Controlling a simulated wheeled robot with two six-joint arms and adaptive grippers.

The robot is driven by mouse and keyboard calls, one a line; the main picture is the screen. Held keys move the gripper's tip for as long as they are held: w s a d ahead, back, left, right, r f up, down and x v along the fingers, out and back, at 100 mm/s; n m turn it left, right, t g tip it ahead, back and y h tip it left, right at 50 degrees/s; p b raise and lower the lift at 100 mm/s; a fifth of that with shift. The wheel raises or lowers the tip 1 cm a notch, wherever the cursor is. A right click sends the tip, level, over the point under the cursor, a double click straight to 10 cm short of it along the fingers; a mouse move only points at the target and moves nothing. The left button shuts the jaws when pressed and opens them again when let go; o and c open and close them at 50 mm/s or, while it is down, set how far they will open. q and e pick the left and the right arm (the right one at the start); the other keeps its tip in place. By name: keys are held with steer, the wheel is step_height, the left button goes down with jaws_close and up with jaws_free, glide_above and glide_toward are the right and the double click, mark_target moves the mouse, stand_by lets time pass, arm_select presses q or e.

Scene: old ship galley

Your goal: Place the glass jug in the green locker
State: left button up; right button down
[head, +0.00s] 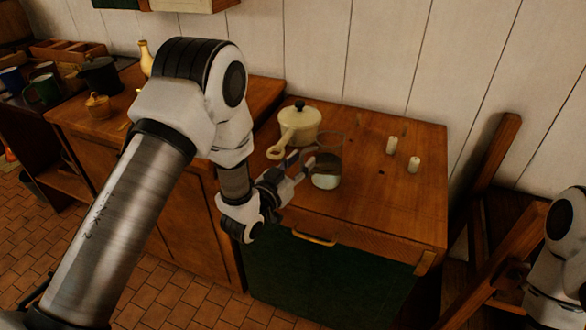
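The glass jug (327,164), clear with a pale lower part, stands upright on the wooden counter. My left gripper (304,160) is just left of it, with its two fingers apart and pointing at it. One fingertip overlaps the jug's left edge; I cannot tell whether they touch. A green-fronted wall locker (115,3) is cut off by the top edge, so its inside is hidden. A dark green front (330,282) also shows below the counter. My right gripper is out of view; only part of that arm shows at the right edge.
A cream saucepan (300,122) with a lid stands close behind the jug. The counter's front right is clear.

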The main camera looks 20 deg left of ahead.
arm_select(q)
steer(key=b+v, duration=0.2)
steer(key=v, duration=0.9)
steer(key=s+f+g+y, duration=0.1)
steer(key=s+f+g, duration=0.25)
steer(key=f, duration=0.35)
steer(key=s+f+n+g+y, duration=0.1)
steer(key=s+f+g, duration=0.25)
steer(key=f, duration=0.35)
steer(key=s+f+g+y, duration=0.1)
steer(key=s+f+g, duration=0.25)
steer(key=f, duration=0.35)
steer(key=s+a+f+n+g, duration=0.1)
steer(key=s+f+g, duration=0.2)
steer(key=s, duration=0.5)
steer(key=s+a+f+n+g+y, duration=0.1)
steer(key=s+f+g, duration=0.3)
steer(key=s, duration=0.4)
steer(key=shift+s+a+f, duration=0.4)
steer(key=shift+a+f, duration=0.05)
steer(key=shift+f, duration=0.35)
